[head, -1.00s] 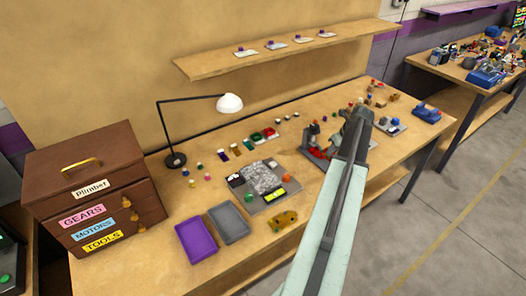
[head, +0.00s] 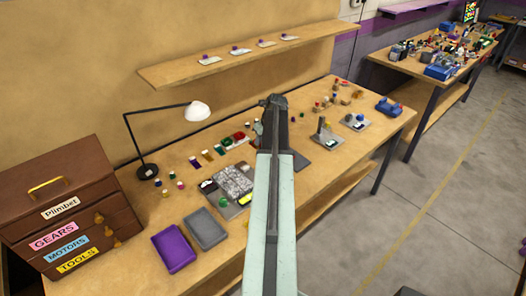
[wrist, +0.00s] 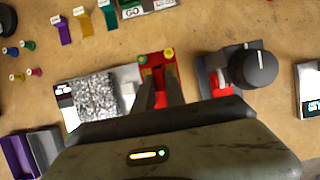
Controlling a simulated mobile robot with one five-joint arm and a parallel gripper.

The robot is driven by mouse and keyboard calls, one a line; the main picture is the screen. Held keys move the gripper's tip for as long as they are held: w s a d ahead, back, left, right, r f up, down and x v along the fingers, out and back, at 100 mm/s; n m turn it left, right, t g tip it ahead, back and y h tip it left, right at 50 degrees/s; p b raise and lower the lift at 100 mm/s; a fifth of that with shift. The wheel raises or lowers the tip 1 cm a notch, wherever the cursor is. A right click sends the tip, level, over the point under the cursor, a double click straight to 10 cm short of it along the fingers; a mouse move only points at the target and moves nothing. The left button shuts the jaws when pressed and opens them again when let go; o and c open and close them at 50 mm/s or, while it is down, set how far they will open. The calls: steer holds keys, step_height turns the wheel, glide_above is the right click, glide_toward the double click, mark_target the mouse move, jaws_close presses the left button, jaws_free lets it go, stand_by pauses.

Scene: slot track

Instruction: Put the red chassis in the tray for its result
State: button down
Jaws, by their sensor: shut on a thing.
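In the head view my arm hides the gripper and chassis. A purple tray (head: 174,248) and a grey tray (head: 206,228) lie side by side near the bench's front edge. In the wrist view the purple tray (wrist: 18,155) and grey tray (wrist: 46,145) are at the lower left, apart from the chassis.
A plate with a rough grey patch (wrist: 95,97) lies left of the chassis. A device with a dark knob (wrist: 255,68) stands to its right. A black lamp with a white shade (head: 197,111) and a brown drawer cabinet (head: 60,205) stand on the bench. Small coloured pegs are scattered about.

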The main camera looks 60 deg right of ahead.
step_height(320, 180, down, 10)
steer(key=b, duration=1)
steer(key=shift+w+f+b, duration=0.15)
steer(key=shift+f+b, duration=0.1)
steer(key=shift+b, duration=0.05)
steer(key=shift+r, duration=0.25)
steer(key=shift+f, duration=0.2)
steer(key=c, duration=1.4)
jaws_free()
